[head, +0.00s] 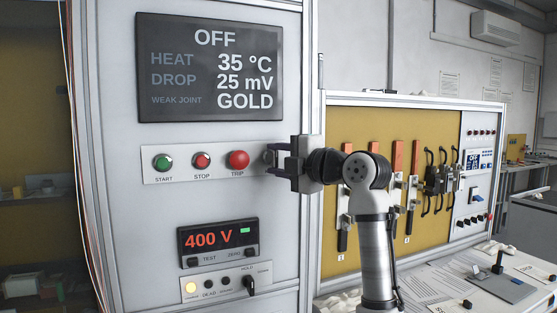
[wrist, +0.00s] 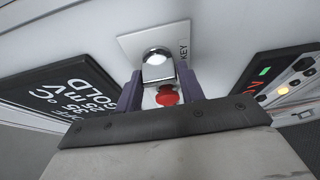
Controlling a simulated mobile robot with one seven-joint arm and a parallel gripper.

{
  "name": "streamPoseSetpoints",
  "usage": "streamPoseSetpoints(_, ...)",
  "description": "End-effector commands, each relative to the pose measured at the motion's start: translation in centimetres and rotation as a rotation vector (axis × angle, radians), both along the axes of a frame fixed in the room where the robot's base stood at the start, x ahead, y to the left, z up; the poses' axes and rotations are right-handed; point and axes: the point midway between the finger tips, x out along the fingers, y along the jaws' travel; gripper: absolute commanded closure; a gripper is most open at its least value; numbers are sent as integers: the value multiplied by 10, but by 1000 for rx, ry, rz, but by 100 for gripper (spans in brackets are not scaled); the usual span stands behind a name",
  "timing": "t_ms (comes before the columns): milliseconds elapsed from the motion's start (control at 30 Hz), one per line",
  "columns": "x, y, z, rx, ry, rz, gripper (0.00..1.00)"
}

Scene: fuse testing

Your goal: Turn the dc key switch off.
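The key switch is at the right end of the button strip, under my gripper. In the wrist view its shiny metal body (wrist: 158,72) shows between the two fingers, beside the label KEY. In the head view, a small grey part of it (head: 268,157) shows at the fingertips. My gripper (head: 276,159) reaches in from the right, its fingers one above the other around the switch. In the wrist view the fingers (wrist: 160,84) lie close along both sides of the metal body; whether they press on it is not clear. The switch's exact turn position is hidden.
The red TRIP button (head: 238,159) is close left of my fingers, with STOP (head: 202,161) and START (head: 163,162) further left. The display (head: 210,68) above reads OFF. A meter (head: 217,246) reading 400 V is below. A yellow fuse board (head: 425,135) stands at the right.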

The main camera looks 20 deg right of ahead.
Motion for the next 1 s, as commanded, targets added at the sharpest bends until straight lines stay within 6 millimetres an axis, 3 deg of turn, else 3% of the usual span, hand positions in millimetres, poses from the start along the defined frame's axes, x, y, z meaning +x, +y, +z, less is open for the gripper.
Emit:
streamPoseSetpoints(33, 0, 0, -1, 0, 0, 0, 54)
streamPoseSetpoints(133, 0, 0, 0, 1, 0, 0, 42)
streamPoseSetpoints(533, -8, -4, -1, 2, -2, -2, 42)
streamPoseSetpoints(1000, -97, -45, -2, 1, -3, -2, 42)
